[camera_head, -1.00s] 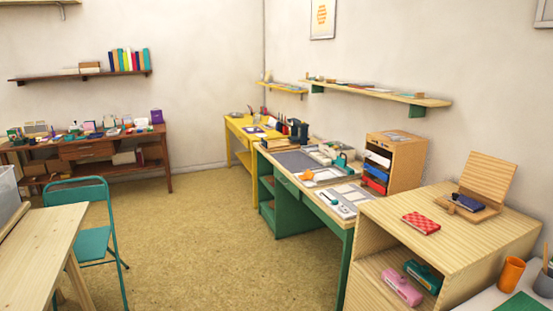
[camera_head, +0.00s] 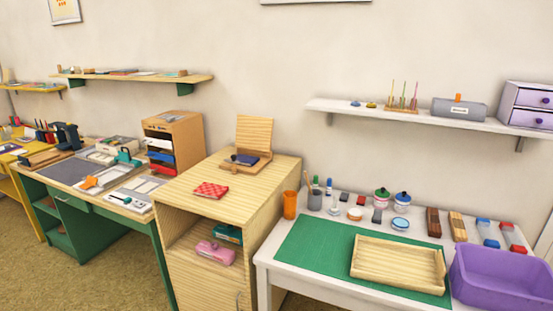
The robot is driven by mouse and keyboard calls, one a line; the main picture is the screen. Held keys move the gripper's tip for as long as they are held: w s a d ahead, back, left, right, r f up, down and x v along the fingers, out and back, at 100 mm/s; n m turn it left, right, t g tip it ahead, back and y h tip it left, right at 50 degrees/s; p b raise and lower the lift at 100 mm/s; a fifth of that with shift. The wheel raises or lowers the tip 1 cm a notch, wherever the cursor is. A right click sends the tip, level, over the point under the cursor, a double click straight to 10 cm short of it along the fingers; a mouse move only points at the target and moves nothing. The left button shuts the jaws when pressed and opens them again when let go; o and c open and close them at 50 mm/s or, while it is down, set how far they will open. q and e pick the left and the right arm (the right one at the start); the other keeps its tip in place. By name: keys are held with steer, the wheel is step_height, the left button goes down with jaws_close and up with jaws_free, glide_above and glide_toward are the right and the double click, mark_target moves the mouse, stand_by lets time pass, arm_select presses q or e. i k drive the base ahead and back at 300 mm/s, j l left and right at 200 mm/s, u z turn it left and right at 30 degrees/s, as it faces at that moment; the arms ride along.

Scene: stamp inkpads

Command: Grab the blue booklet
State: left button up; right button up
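A small dark blue booklet (camera_head: 244,159) lies on the base of an open wooden stand (camera_head: 254,135) on top of the light wooden cabinet (camera_head: 262,188). The stand's back panel rises behind it. A red patterned booklet (camera_head: 210,190) lies flat on the same cabinet top, nearer the front left. Neither of my grippers shows in the head view.
The white table (camera_head: 268,264) to the right holds a green mat, a wooden tray (camera_head: 398,264), a purple bin (camera_head: 500,280), an orange cup (camera_head: 290,205) and several small items. A green desk (camera_head: 100,222) adjoins the cabinet's left. Floor (camera_head: 65,280) is open at lower left.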

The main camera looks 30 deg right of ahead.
mark_target(244, 160)
steer(key=i+z, duration=0.1)
steer(key=z, duration=1.7)
steer(key=i+j+z, duration=0.1)
steer(key=j+z, duration=0.7)
steer(key=j, duration=0.25)
steer(key=j+z, duration=0.4)
steer(key=j, duration=0.15)
